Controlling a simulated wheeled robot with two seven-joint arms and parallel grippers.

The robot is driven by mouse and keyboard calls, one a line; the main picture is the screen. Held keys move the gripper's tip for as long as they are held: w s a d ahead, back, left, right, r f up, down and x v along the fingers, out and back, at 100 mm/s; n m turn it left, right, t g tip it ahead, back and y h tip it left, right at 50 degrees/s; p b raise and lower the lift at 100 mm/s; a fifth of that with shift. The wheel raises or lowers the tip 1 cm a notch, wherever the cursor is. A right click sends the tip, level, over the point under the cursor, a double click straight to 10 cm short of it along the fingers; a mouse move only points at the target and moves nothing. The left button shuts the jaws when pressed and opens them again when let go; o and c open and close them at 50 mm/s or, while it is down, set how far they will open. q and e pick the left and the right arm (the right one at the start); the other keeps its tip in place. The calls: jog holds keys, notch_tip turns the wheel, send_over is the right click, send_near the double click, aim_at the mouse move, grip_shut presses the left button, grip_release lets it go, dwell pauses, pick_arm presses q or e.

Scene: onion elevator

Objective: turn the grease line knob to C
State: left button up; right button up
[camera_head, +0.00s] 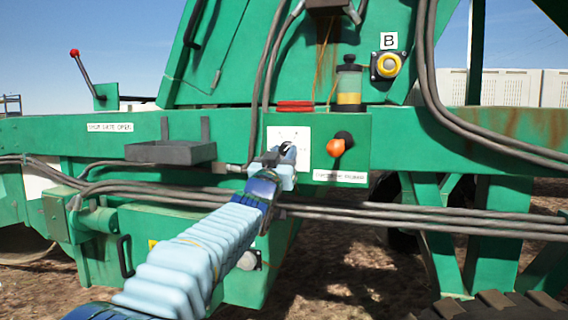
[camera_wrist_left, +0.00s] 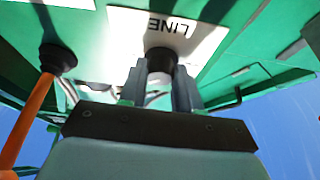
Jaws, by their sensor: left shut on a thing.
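The grease line knob (camera_wrist_left: 161,61) is a dark round knob on a white label plate (camera_head: 289,138) on the green machine. In the wrist view the plate (camera_wrist_left: 178,32) shows the upside-down word "LINE". My left gripper (camera_head: 283,154) reaches up to the plate from below in the head view. In the wrist view its two grey fingers (camera_wrist_left: 160,84) are shut on the knob, one on each side. The gripper and arm cover part of the plate, so I cannot read the letters or tell where the knob points. My right gripper is not in view.
An orange-handled lever (camera_head: 338,146) sits just right of the plate; its long orange handle (camera_wrist_left: 28,120) shows in the wrist view. A grey tray (camera_head: 172,152) juts out at the left. Hoses (camera_head: 400,219) run below. A yellow button (camera_head: 388,66) marked B is higher up.

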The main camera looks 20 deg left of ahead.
pick_arm(q)
jog(key=m, duration=0.1)
jog(key=m+h, duration=0.1)
jog(key=shift+a+m, duration=0.25)
jog(key=shift+m, duration=0.15)
jog(key=shift+r+m+h, duration=0.15)
jog(key=shift+m+h, duration=0.35)
jog(key=shift+m, duration=0.2)
jog(key=m+h+p, duration=0.1)
jog(key=m, duration=0.1)
jog(key=m+g+h+p, duration=0.1)
jog(key=m, duration=0.1)
jog(key=shift+a+r+m+p, duration=0.1)
jog(key=shift+r+m+p, duration=0.05)
jog(key=shift+m+p, duration=0.15)
jog(key=shift+m+g+h+p, duration=0.6)
jog(key=shift+m+h+p, duration=0.1)
jog(key=shift+m, duration=1.2)
jog(key=o, duration=1.1)
jog(key=shift+c, duration=0.2)
